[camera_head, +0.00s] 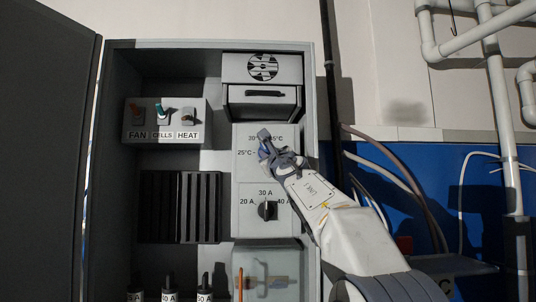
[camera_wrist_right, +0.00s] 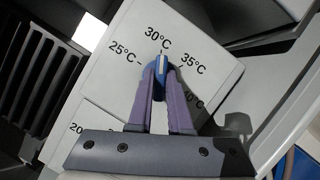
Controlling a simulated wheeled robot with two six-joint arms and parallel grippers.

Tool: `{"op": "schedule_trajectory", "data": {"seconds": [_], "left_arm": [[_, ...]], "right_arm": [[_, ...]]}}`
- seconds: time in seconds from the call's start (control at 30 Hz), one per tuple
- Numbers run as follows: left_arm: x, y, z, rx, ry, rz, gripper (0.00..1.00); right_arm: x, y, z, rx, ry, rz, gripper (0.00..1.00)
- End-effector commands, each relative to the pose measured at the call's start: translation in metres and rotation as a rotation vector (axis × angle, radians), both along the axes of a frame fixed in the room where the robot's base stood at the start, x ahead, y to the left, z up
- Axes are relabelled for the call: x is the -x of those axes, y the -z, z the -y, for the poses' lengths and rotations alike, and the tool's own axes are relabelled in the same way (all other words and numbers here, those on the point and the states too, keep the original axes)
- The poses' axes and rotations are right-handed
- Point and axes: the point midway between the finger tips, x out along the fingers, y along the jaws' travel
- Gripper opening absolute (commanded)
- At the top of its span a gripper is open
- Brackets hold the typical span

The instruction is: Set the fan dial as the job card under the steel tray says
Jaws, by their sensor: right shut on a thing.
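The fan dial is a blue knob (camera_wrist_right: 161,66) with a white pointer line, on a light panel (camera_head: 245,170) marked 25°C, 30°C, 35°C and 40°C. My right gripper (camera_head: 267,150) is shut on this knob; its purple fingers (camera_wrist_right: 163,88) hold it from both sides in the wrist view. The pointer looks close to the 30°C label. The fingers hide most of the knob in the head view. My left gripper, the job card and the steel tray are not in view.
A dark ampere dial (camera_head: 267,210) sits just below. A fan-marked box (camera_head: 263,68) is above. A switch box (camera_head: 166,121) labelled FAN, CELLS and HEAT is at left. An open cabinet door (camera_head: 45,150) stands at far left; hoses (camera_head: 385,165) hang right.

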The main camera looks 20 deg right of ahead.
Motion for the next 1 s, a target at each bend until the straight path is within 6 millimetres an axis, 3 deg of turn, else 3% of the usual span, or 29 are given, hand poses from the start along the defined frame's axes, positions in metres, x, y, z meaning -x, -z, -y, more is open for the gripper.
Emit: {"op": "schedule_trajectory", "data": {"seconds": [0.47, 0.5, 0.57, 0.6, 1.0], "left_arm": [[0.0, 0.0004, 0.0, 0.0, 0.0, 0.0, 0.52], [0.0, 0.0004, 0.0, 0.0, 0.0, 0.0, 0.52], [0.0, 0.0003, 0.0, 0.0, 0.0, 0.0, 0.52], [0.0, 0.0003, 0.0, 0.0, 0.0, 0.0, 0.52], [0.0, 0.0087, 0.0, 0.0, 0.0, 0.0, 0.52]], "right_arm": [[-0.0016, 0.0028, -0.0001, 0.01, -0.001, -0.008, 0.0], [-0.0016, 0.0028, -0.0001, 0.01, -0.001, -0.008, 0.21], [-0.0015, 0.0026, -0.0001, 0.01, 0.0, -0.008, 0.44], [-0.0013, 0.0023, -0.0001, 0.01, -0.001, -0.007, 0.47], [0.0076, 0.0048, -0.0007, 0.009, 0.0, -0.001, 0.47]]}}
